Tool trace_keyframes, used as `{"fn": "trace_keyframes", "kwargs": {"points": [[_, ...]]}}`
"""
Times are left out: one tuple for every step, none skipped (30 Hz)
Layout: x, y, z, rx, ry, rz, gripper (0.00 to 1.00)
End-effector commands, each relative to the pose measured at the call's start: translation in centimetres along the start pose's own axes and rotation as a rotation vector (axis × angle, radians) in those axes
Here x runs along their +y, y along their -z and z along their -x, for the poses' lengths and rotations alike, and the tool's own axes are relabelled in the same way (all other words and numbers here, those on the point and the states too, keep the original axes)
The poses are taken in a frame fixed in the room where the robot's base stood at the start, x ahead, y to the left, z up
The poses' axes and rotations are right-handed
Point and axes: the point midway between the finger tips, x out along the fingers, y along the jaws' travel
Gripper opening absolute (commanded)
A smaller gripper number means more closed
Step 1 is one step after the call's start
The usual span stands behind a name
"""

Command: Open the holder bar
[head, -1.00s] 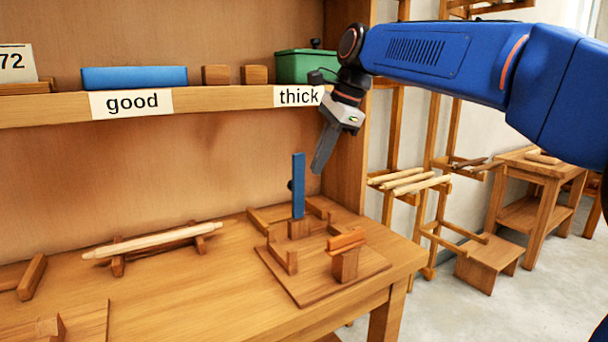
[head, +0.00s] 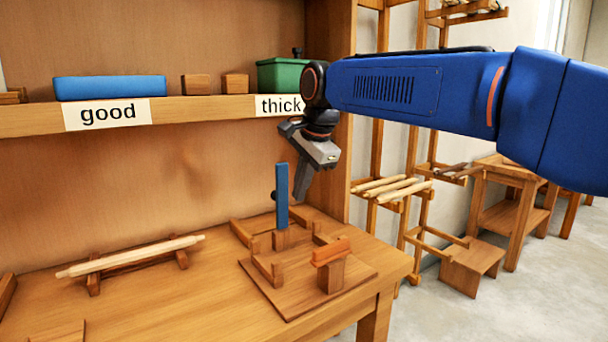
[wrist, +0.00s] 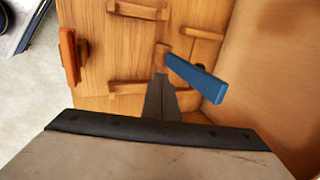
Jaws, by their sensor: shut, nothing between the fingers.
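The holder bar (head: 282,195) is a blue bar standing upright from a small wooden block on the holder's wooden base (head: 310,299). A dark knob shows at its left side. In the wrist view the blue bar (wrist: 195,78) points toward the lower right, from the wooden block. My gripper (head: 298,198) is shut and empty, pointing down just right of the bar's upper part in the head view. In the wrist view my closed fingertips (wrist: 160,78) lie close to the bar's foot in the picture. I cannot tell whether they touch the bar.
An orange-brown block on a post (head: 331,252) stands at the front of the holder. A pale rod (head: 130,257) rests on wooden supports at the left. Above is a shelf (head: 200,110) with a blue block and a green box (head: 283,75). Racks stand at the right.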

Motion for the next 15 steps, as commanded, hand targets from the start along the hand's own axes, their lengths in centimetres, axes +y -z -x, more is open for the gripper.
{"fn": "trace_keyframes", "kwargs": {"points": [[0.0, 0.0, -0.8, 0.0, -0.002, 0.0, 0.0], [-0.3, 0.0, -1.0, 0.0, -0.002, 0.0, 0.0], [-0.8, 0.0, -1.1, 0.0, -0.001, 0.0, 0.0], [-1.1, 0.0, -1.2, 0.0, -0.001, 0.0, 0.0], [-1.5, 0.0, -1.3, 0.0, 0.0, 0.0, 0.0], [-1.9, 0.0, -1.4, 0.0, 0.0, 0.0, 0.0], [-2.1, 0.0, -1.5, 0.0, 0.0, 0.0, 0.0], [-2.4, 0.0, -1.6, 0.0, -0.001, 0.0, 0.0], [-2.7, 0.0, -1.7, 0.0, 0.0, 0.0, 0.0], [-2.9, 0.0, -1.8, 0.0, 0.0, 0.0, 0.0], [-3.1, 0.0, -1.8, 0.0, 0.0, 0.0, 0.0], [-3.3, 0.0, -1.9, 0.0, 0.0, 0.0, 0.0], [-3.5, 0.0, -2.0, 0.0, 0.0, 0.0, 0.0], [-3.6, 0.0, -2.0, 0.0, 0.0, 0.0, 0.0], [-3.6, 0.0, -2.1, 0.0, 0.0, 0.0, 0.0]]}}
